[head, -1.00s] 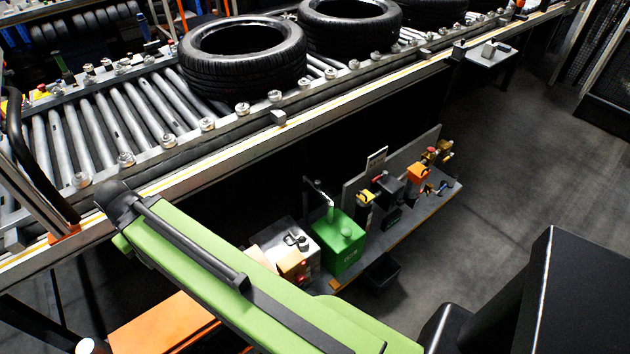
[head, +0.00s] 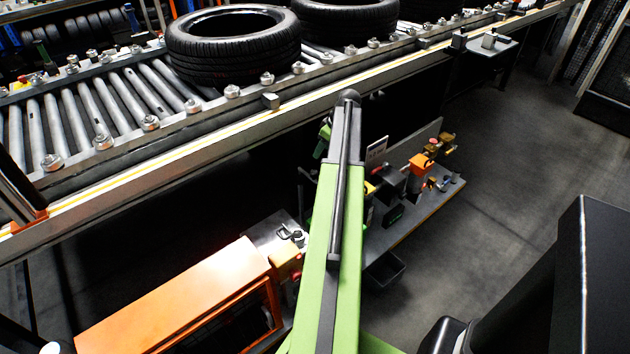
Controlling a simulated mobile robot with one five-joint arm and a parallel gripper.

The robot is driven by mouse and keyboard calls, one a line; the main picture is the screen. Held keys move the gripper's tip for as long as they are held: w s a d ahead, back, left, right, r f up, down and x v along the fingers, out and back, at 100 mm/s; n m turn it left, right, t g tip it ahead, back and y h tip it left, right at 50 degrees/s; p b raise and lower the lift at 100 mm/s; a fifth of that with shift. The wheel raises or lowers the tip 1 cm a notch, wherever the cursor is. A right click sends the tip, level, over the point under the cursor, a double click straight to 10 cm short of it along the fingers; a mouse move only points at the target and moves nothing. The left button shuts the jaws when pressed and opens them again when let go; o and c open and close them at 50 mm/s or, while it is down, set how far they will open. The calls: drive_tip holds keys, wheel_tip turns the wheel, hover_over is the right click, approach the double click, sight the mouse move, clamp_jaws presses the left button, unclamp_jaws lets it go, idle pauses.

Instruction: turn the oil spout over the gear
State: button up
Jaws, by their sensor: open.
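My green arm reaches up the middle of the head view and covers much of the low shelf (head: 412,222). My gripper does not show; it is hidden behind or below the arm. A green sliver just left of the arm seems to be the edge of the oil can (head: 308,222). The rest of the can and its pale spout are hidden behind the arm. A thin dark upright part (head: 302,188) stands near that edge. I cannot make out the gear.
A roller conveyor (head: 120,105) with tyres (head: 235,45) runs above the shelf. Right of my arm stand dark units (head: 388,205) and an orange unit (head: 420,163). A dark bin (head: 384,272) hangs at the shelf front. An orange cabinet (head: 170,300) is at lower left.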

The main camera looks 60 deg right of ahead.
sight(315, 172)
drive_tip(key=b+x, duration=0.5)
drive_tip(key=s+d+b+x, duration=0.1)
drive_tip(key=b+x, duration=0.4)
drive_tip(key=x, duration=0.1)
drive_tip(key=b+x, duration=0.6)
drive_tip(key=shift+s+d+f, duration=0.15)
drive_tip(key=shift+d+f, duration=0.15)
drive_tip(key=shift+f, duration=0.05)
drive_tip(key=shift+r, duration=0.15)
clamp_jaws()
idle(0.5)
drive_tip(key=shift+d, duration=0.1)
